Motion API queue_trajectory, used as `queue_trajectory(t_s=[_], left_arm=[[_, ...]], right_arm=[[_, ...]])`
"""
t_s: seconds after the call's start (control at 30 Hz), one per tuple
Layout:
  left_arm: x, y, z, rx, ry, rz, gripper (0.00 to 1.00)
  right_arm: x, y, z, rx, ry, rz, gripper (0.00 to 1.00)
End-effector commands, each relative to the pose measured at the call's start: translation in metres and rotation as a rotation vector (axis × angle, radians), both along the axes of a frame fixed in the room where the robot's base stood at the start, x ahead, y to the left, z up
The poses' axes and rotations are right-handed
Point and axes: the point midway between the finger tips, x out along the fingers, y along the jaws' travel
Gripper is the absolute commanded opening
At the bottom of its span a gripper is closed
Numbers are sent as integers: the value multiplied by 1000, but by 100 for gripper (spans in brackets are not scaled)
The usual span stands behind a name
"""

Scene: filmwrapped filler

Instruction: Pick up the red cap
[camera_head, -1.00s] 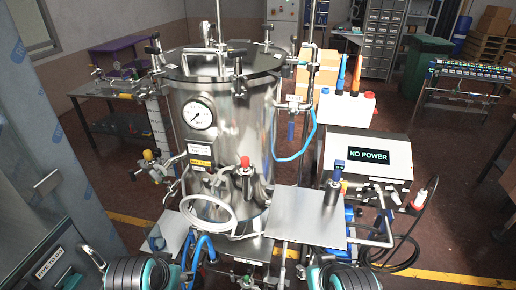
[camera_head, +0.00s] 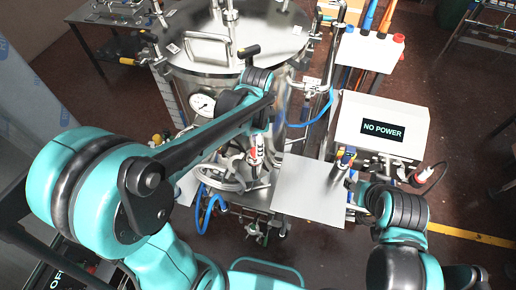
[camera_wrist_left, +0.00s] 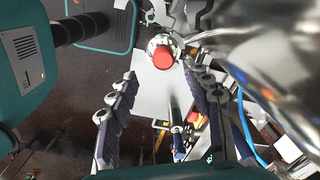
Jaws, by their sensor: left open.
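The red cap (camera_wrist_left: 165,53) shows in the left wrist view as a round red top on a pale metal fitting, near the upper middle. My left gripper (camera_wrist_left: 160,82) is open, with one finger on each side of the picture and the cap just beyond the fingertips, between their lines. Nothing is held. In the head view my left arm reaches across the front of the steel tank (camera_head: 180,88), and its wrist hangs over the fittings there. The fingers are hard to make out in that view. My right arm shows at lower right, but its gripper cannot be seen.
A flat metal plate (camera_head: 308,190) lies right of the fittings, with a dark blue-topped device (camera_head: 346,158) at its edge. A box reading NO POWER (camera_head: 382,128) stands behind it. Blue hoses (camera_head: 208,212) hang below, and a pressure gauge (camera_head: 203,104) sits on the tank.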

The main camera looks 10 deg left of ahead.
Motion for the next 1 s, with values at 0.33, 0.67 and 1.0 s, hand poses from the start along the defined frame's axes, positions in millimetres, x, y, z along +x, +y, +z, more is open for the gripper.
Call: queue_trajectory(t_s=[0.33,0.67,1.0], left_arm=[[1,8,-48,0,-1,3,50],[1,8,-55,0,-1,3,44],[1,8,-54,0,-2,3,0]], right_arm=[[0,0,1,0,0,0,40],[0,0,1,0,0,0,40],[0,0,1,0,0,0,40]])
